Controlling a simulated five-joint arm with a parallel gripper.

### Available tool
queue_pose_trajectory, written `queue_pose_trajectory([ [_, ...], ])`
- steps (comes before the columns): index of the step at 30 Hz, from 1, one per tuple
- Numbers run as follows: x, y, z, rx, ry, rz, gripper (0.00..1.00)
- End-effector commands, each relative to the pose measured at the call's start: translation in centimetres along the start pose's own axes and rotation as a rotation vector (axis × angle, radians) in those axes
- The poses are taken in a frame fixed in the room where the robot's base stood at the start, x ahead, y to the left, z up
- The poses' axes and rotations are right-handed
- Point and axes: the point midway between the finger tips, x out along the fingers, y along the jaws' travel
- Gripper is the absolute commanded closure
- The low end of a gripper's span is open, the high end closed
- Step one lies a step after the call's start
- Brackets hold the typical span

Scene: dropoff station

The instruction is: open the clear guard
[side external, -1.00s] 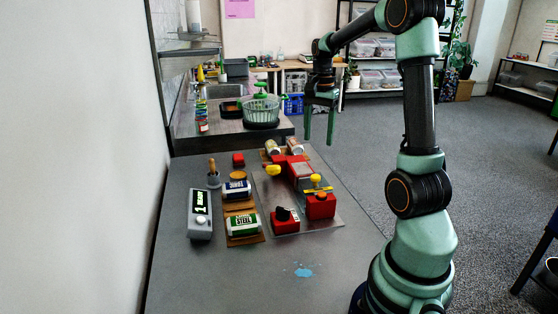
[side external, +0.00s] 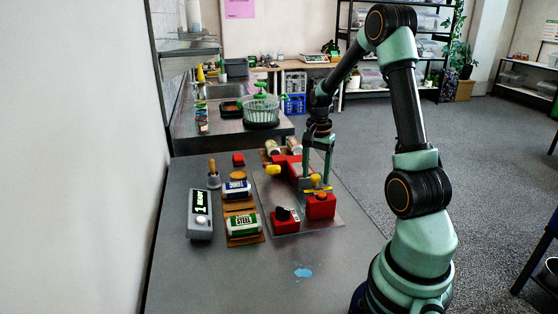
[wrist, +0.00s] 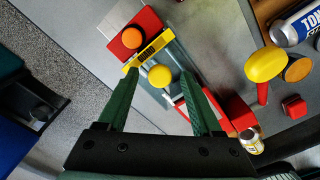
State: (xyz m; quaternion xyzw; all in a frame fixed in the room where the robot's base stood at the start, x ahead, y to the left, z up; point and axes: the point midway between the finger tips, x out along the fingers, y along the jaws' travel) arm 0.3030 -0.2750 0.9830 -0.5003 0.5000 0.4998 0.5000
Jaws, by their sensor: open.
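The clear guard (wrist: 172,58) looks like a see-through grey-green panel with a yellow strip (wrist: 152,47) and a round yellow knob (wrist: 159,76). In the side view the knob (side external: 316,178) sits behind the red box (side external: 320,207) at the right of the metal plate. My gripper (side external: 317,172) points down at the knob, its fingers to either side. In the wrist view my open gripper (wrist: 159,73) frames the knob between its fingertips. Whether the fingers touch it I cannot tell. The red box carries an orange button (wrist: 132,37). The guard's hinge is not clear to see.
A red block with a black knob (side external: 285,218) and a yellow-handled lever (side external: 274,170) stand left of the gripper. Labelled cans (side external: 243,225) lie on a brown rack farther left, beside a grey display box (side external: 200,213).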

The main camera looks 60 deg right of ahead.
Motion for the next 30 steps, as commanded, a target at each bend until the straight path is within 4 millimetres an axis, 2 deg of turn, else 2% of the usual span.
queue_pose_trajectory([
  [5,0.01,0.01,0.01,0.000,0.000,0.000,0.33],
  [6,0.01,0.01,0.01,0.000,0.000,0.000,0.41],
  [8,0.00,0.01,0.01,0.000,0.000,0.000,0.64],
  [9,0.00,0.01,0.01,0.000,0.000,0.000,0.79],
  [11,-0.01,0.01,0.01,0.000,0.000,0.000,1.00],
  [30,-0.06,0.00,0.00,0.000,0.000,0.000,1.00],
])
